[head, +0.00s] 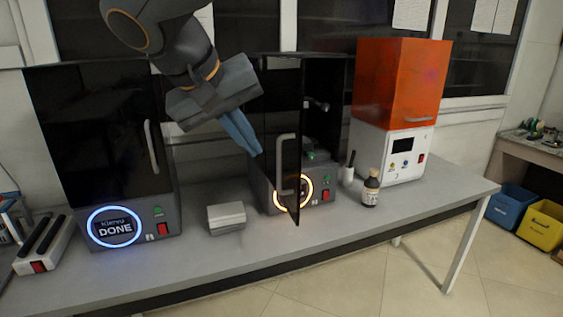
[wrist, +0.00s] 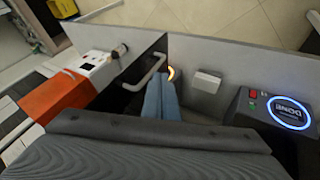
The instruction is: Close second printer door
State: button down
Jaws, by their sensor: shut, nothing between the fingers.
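The second printer (head: 262,192) is the dark box in the middle of the bench, with an orange-lit ring on its front. Its dark door (head: 280,150) stands open, swung out toward the viewer, with a pale handle (head: 285,165) on it. The door's handle also shows in the wrist view (wrist: 150,74). My gripper (head: 255,152) is shut and empty, its blue fingers pointing down just left of the open door. In the wrist view the blue fingers (wrist: 160,95) are together beside the door panel. Whether they touch the door I cannot tell.
The first printer (head: 105,150) at left has its door closed and a "DONE" ring lit blue. A white box (head: 226,216) lies between the printers. A brown bottle (head: 370,188) and an orange-topped machine (head: 400,85) stand at right. Blue and yellow bins (head: 514,206) are on the floor.

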jog(key=p, duration=0.2)
send_near(296, 178)
notch_tip(296, 178, down, 3)
jog(key=w+a, duration=0.1)
jog(key=a, duration=0.1)
jog(key=shift+w+d+f+p, duration=0.1)
jog(key=shift+w+d+p, duration=0.1)
jog(key=shift+d, duration=0.35)
jog(key=shift+w+d+f+p, duration=0.15)
jog(key=shift+w+d+p, duration=0.1)
jog(key=shift+d, duration=0.35)
jog(key=shift+w+d+f+p, duration=0.1)
jog(key=shift+w+d+p, duration=0.1)
jog(key=shift+d, duration=0.35)
